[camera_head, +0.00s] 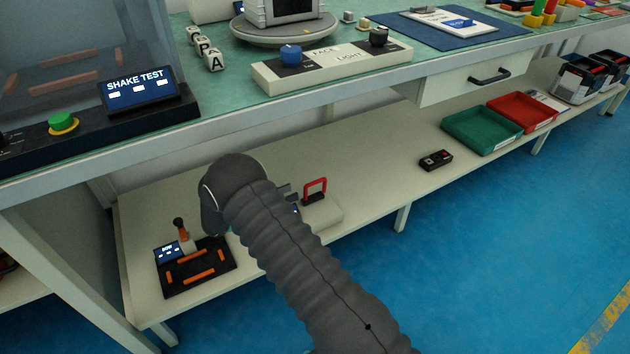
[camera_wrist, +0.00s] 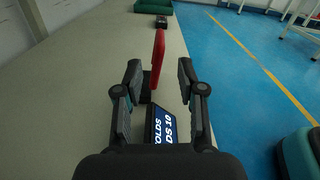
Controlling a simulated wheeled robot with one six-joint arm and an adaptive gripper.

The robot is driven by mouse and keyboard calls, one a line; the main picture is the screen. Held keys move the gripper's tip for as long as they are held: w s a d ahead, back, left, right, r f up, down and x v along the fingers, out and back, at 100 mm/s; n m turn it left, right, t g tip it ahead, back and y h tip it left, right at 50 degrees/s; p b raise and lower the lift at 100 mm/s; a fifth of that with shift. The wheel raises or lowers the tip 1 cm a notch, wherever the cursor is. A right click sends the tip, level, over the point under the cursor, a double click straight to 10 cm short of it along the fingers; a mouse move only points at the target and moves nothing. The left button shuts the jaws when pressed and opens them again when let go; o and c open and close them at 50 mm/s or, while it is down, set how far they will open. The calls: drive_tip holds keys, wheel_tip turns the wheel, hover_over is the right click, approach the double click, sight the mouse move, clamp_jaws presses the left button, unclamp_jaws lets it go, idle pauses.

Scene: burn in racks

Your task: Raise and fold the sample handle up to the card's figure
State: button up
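The sample handle is a red loop (camera_head: 315,189) standing upright on a pale block (camera_head: 322,213) on the lower shelf. In the wrist view the red handle (camera_wrist: 157,60) is seen edge-on, rising from a dark mount. My gripper (camera_wrist: 159,78) is open, one finger on each side of the handle's line, with gaps on both sides. I cannot tell how far the handle lies beyond the fingertips. A small dark screen (camera_wrist: 160,126) below shows partly hidden text, "OLDS" and "DS 10". The card is not clearly identifiable.
A black fixture with orange bars (camera_head: 198,270) stands left on the lower shelf. A small black box (camera_head: 435,160), a green tray (camera_head: 480,128) and a red tray (camera_head: 522,112) lie right. The workbench edge (camera_head: 300,98) overhangs the shelf. Shelf between handle and box is clear.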

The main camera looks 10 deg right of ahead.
sight(308, 186)
drive_tip(key=x, duration=0.9)
drive_tip(key=shift+w+d+p, duration=0.15)
drive_tip(key=shift+d+p, duration=0.2)
clamp_jaws()
